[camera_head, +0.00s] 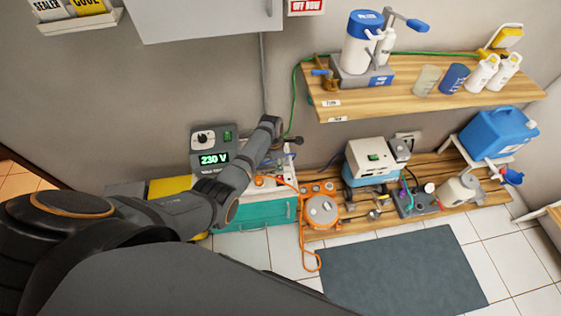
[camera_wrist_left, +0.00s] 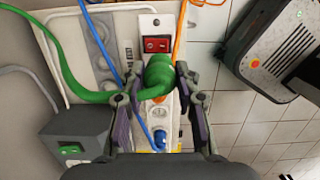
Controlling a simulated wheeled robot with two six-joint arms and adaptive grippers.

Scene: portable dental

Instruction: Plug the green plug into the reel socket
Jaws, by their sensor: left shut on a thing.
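My left gripper (camera_wrist_left: 162,92) is shut on the thick green plug (camera_wrist_left: 158,72) in the left wrist view. The plug's green cable (camera_wrist_left: 68,72) loops off to the left and upward. Just beyond the plug lies a white socket strip (camera_wrist_left: 149,22) with a red switch (camera_wrist_left: 157,44). The plug covers part of the strip, so I cannot tell whether it touches it. In the head view the orange reel (camera_head: 322,209) stands on the low wooden bench, right of my left arm. The fingers are not clear there. My right gripper is not in view.
A blue plug (camera_wrist_left: 160,138) sits in the strip near my fingers. An orange cable (camera_wrist_left: 179,35) passes close by. The grey 230 V box (camera_head: 211,150) stands beside my left wrist. A wooden shelf (camera_head: 432,92) with bottles is above the bench. The floor mat (camera_head: 400,272) is clear.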

